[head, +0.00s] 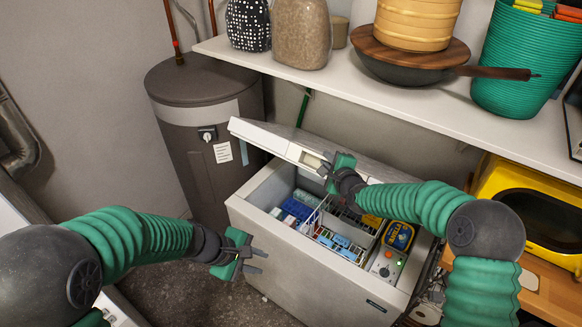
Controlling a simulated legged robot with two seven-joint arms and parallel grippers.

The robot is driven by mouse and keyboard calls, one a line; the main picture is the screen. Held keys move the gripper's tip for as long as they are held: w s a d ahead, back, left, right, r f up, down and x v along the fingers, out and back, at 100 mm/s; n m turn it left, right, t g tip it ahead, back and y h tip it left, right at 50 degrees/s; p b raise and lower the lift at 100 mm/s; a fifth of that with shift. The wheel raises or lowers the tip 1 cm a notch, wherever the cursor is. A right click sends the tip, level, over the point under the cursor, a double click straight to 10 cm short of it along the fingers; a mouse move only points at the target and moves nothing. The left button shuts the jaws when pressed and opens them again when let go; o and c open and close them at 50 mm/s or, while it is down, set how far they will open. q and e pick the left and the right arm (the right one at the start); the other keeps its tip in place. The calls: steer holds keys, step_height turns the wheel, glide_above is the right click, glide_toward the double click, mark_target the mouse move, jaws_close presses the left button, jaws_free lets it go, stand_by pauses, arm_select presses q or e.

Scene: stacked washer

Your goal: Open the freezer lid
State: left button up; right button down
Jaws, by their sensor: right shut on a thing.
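The white chest freezer (300,262) stands below the shelf. Its lid (275,140) is raised at an angle, and the inside shows packed food and wire baskets. My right gripper (326,166) is at the lid's front edge, shut on the lid's handle area; the exact contact is partly hidden by the gripper. My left gripper (258,262) is open and empty, in front of the freezer's front left side, and I cannot tell how close it is to the front panel.
A white shelf (420,105) with vases, a pan, a bamboo steamer and a green basket (515,60) runs above and behind the lid. A grey water tank (200,140) stands left of the freezer. A yellow appliance (500,180) is at the right.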

arm_select(q)
steer(key=w+d+n+t+h, duration=0.1)
steer(key=w+n, duration=0.2)
steer(key=w, duration=0.1)
steer(key=w+d+r+n+t+h, duration=0.1)
steer(key=w+n, duration=0.2)
steer(key=w, duration=0.1)
steer(key=w+d+r+n+t, duration=0.1)
steer(key=w+n+t, duration=0.1)
steer(key=w, duration=0.3)
steer(key=shift+d+r+n+h, duration=0.1)
steer(key=shift+d+n+h, duration=0.3)
steer(key=shift+n, duration=0.4)
jaws_close()
arm_select(e)
steer(key=shift+d, duration=0.1)
arm_select(q)
steer(key=w+a+r+n+t, duration=0.2)
steer(key=w+n+t, duration=0.2)
steer(key=w+n, duration=0.35)
steer(key=w+d, duration=0.6)
steer(key=w, duration=0.4)
steer(key=shift+d+f+m, duration=0.25)
steer(key=shift+f+m, duration=0.1)
